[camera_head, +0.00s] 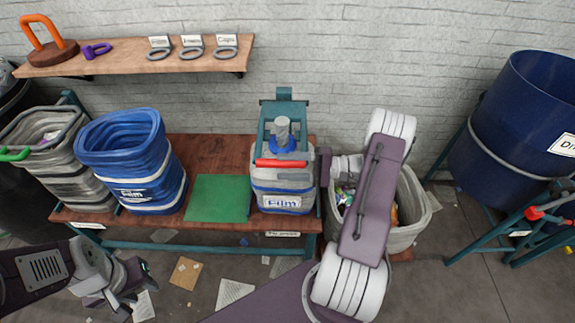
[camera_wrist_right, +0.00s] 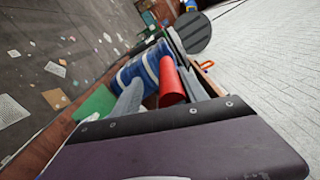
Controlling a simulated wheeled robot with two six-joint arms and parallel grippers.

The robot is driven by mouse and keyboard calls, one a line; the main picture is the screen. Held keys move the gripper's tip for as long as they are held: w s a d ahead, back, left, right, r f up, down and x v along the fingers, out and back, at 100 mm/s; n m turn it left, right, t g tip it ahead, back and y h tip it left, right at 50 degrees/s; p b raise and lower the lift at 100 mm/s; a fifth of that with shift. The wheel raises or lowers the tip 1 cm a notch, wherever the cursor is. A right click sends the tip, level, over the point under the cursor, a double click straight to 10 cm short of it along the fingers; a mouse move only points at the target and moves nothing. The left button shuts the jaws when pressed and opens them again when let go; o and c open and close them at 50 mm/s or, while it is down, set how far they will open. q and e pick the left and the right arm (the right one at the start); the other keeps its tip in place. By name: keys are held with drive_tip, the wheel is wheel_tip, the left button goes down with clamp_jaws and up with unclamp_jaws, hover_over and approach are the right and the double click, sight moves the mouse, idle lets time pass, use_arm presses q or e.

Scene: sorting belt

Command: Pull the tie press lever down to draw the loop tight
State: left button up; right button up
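The tie press has a teal frame (camera_head: 284,97) with a grey cylinder and a blue ring, above a grey sack (camera_head: 284,181) with a blue-and-white "Film" label. Its lever has a red grip (camera_head: 280,163) lying level across the front of the sack top. My right gripper (camera_head: 322,166) is at the right end of this grip. In the right wrist view, the red grip (camera_wrist_right: 172,82) lies between the spread fingers of my right gripper (camera_wrist_right: 160,92), with a gap on the left finger's side. My left gripper (camera_head: 122,290) hangs low at the left, away from the press; its finger gap is unclear.
A green mat (camera_head: 219,198) and a blue "Film" sack (camera_head: 130,160) are left of the press on the brown bench (camera_head: 205,150). A grey sack (camera_head: 50,150) stands further left. A pale bin (camera_head: 412,205) of scraps is partly behind my right arm. A blue drum (camera_head: 520,115) stands right.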

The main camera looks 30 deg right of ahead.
idle(0.3)
drive_tip(key=shift+d, duration=0.25)
use_arm(q)
drive_tip(key=shift+f, duration=0.2)
use_arm(e)
drive_tip(key=v, duration=0.8)
drive_tip(key=shift+s+d, duration=0.25)
drive_tip(key=shift+s, duration=0.05)
